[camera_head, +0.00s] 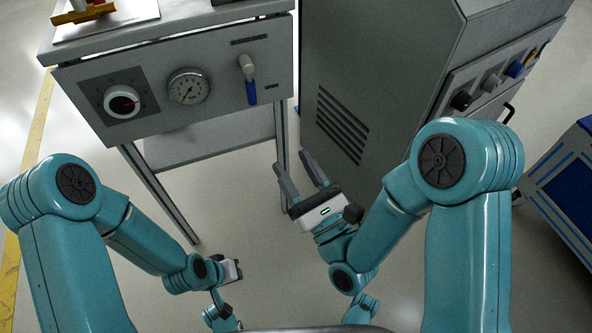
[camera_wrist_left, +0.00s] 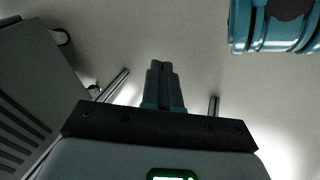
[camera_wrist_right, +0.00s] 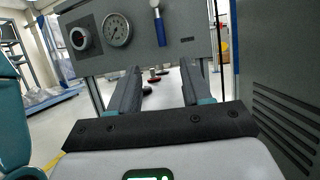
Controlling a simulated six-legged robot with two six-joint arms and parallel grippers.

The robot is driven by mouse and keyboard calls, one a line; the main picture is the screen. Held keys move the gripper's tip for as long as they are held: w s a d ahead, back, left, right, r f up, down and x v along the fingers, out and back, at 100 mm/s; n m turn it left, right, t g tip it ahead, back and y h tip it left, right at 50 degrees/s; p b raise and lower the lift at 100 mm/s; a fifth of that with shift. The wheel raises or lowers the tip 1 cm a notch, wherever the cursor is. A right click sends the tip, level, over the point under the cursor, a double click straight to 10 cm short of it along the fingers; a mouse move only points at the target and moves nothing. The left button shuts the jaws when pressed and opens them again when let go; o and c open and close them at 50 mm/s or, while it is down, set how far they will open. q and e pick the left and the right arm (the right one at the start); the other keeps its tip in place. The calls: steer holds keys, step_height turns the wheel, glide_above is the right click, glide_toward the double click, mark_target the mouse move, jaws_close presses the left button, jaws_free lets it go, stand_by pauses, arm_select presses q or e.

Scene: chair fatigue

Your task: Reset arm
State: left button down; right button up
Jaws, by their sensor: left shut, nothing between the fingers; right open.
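My right gripper (camera_head: 300,172) is open and empty in the head view, in front of the control table and beside the grey cabinet. Its two fingers stand apart in the right wrist view (camera_wrist_right: 157,92), with nothing between them. My left arm is folded low at the left in the head view, and its fingers are hard to make out there. In the left wrist view my left gripper (camera_wrist_left: 162,72) has its fingers together, with nothing held, over pale floor.
The control table (camera_head: 215,50) carries a knob (camera_head: 122,102), a gauge (camera_head: 188,88) and a blue-handled lever (camera_head: 250,80). The grey vented cabinet (camera_head: 390,60) stands close on the right. A blue cart (camera_head: 570,190) is at the far right. Floor in front of the table is clear.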

stand_by(0.3)
